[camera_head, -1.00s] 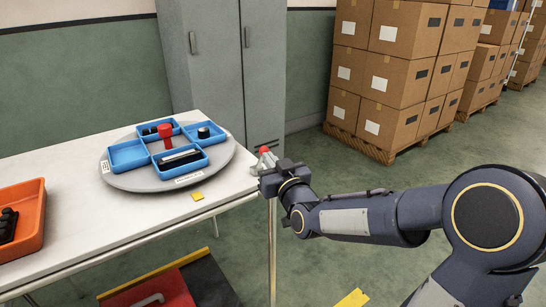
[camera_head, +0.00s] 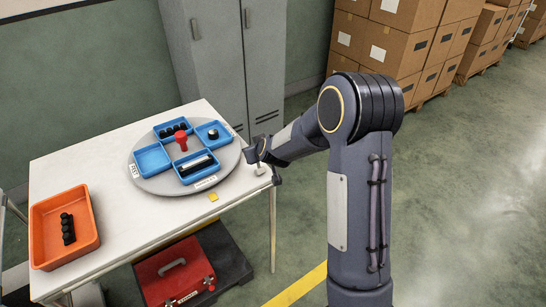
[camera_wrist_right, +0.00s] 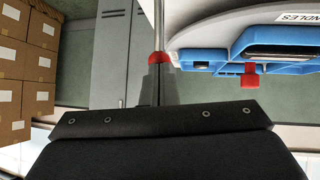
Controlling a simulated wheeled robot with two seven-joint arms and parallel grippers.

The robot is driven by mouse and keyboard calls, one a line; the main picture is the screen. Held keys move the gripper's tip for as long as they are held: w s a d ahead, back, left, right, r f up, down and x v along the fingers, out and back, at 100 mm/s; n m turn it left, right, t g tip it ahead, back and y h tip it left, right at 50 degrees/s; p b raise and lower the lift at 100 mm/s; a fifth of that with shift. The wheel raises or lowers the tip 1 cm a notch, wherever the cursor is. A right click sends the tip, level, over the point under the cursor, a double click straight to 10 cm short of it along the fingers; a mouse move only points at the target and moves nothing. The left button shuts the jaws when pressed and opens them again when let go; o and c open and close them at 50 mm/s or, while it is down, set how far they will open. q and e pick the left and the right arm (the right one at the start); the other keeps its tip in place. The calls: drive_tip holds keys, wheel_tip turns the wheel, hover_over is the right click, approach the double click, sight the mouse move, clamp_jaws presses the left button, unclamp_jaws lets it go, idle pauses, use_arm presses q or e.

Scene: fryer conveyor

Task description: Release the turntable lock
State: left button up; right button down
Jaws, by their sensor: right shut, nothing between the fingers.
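The grey turntable (camera_head: 143,178) sits on the white table and carries several blue bins around a red central knob (camera_head: 181,140). My right gripper (camera_head: 252,152) is at the table's right edge, beside the turntable. In the right wrist view its fingers (camera_wrist_right: 159,78) are shut, with a red-tipped part (camera_wrist_right: 158,58) right at the fingertips. I cannot tell whether they touch it. A small pale part (camera_head: 260,170) stands on the table just below the gripper in the head view; the gripper hides what is around it. My left gripper is out of view.
An orange tray (camera_head: 88,238) with black pieces lies on the table's left. A yellow tag (camera_head: 213,197) lies near the front edge. A red toolbox (camera_head: 170,280) is below the table. A grey cabinet (camera_head: 215,60) and stacked cartons (camera_head: 385,45) stand behind.

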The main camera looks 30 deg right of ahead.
drive_tip(key=shift+w+a+f+g+p, duration=0.1)
drive_tip(key=shift+w+g+p, duration=0.2)
drive_tip(key=shift+w+p, duration=0.8)
drive_tip(key=shift+w, duration=0.5)
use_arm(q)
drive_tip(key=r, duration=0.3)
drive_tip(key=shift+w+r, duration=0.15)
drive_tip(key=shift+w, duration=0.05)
use_arm(e)
drive_tip(key=shift+w+a, duration=0.1)
drive_tip(key=shift+w, duration=0.05)
